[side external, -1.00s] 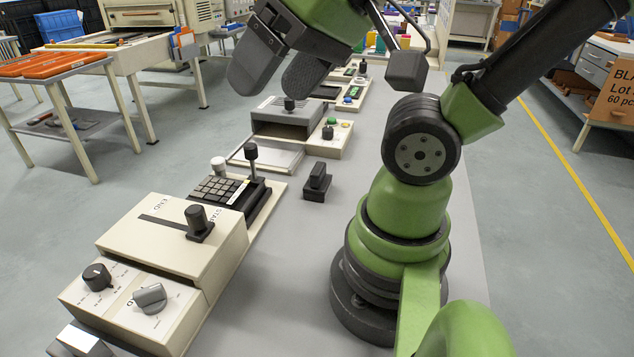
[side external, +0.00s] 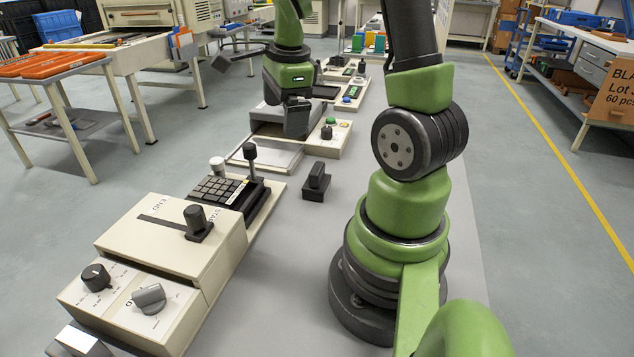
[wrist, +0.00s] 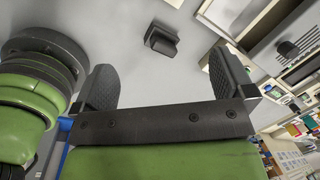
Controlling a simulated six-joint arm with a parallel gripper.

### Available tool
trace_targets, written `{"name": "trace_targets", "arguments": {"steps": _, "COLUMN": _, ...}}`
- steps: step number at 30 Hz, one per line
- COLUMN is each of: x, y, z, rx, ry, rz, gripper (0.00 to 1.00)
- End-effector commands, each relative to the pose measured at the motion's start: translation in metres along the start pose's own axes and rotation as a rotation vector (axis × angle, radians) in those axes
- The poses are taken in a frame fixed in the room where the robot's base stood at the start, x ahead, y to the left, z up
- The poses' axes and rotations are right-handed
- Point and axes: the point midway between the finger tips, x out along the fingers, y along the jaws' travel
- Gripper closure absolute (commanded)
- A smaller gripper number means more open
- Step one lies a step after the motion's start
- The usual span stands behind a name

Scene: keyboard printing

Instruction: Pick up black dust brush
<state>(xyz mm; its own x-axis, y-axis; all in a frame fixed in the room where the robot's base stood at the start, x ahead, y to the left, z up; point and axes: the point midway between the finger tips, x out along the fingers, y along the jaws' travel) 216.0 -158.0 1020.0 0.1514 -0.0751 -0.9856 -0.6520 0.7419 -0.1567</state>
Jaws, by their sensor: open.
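My gripper (side external: 298,118) hangs behind the brush in the side view, in front of the beige box with the tray. In the wrist view my gripper (wrist: 164,80) has its fingers wide apart with nothing between them. It is clear of the brush.
A black keypad unit (side external: 222,190) with a lever stands left of the brush. A beige box (side external: 165,235) with knobs is nearer. A beige machine with an extended tray (side external: 268,155) lies behind. The table (side external: 300,260) is clear in front of the brush.

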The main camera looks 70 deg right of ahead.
Motion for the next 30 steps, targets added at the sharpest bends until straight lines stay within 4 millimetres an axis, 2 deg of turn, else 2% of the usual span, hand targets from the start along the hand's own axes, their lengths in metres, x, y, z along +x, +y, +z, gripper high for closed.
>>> {"name": "trace_targets", "arguments": {"steps": 1, "x": 0.019, "y": -0.005, "z": -0.017, "rx": 0.155, "ry": 0.026, "rz": 0.041, "gripper": 0.00}}
{"name": "trace_targets", "arguments": {"steps": 3, "x": 0.040, "y": -0.009, "z": -0.036, "rx": 0.349, "ry": 0.057, "rz": 0.074, "gripper": 0.00}}
{"name": "trace_targets", "arguments": {"steps": 6, "x": 0.062, "y": -0.010, "z": -0.057, "rx": 0.558, "ry": 0.091, "rz": 0.106, "gripper": 0.00}}
{"name": "trace_targets", "arguments": {"steps": 9, "x": 0.075, "y": -0.009, "z": -0.069, "rx": 0.677, "ry": 0.111, "rz": 0.122, "gripper": 0.00}}
{"name": "trace_targets", "arguments": {"steps": 18, "x": 0.116, "y": -0.002, "z": -0.076, "rx": 0.728, "ry": 0.120, "rz": 0.133, "gripper": 0.00}}
{"name": "trace_targets", "arguments": {"steps": 26, "x": 0.137, "y": 0.002, "z": -0.078, "rx": 0.728, "ry": 0.120, "rz": 0.131, "gripper": 0.00}}
{"name": "trace_targets", "arguments": {"steps": 30, "x": 0.159, "y": 0.007, "z": -0.082, "rx": 0.725, "ry": 0.120, "rz": 0.132, "gripper": 0.00}}
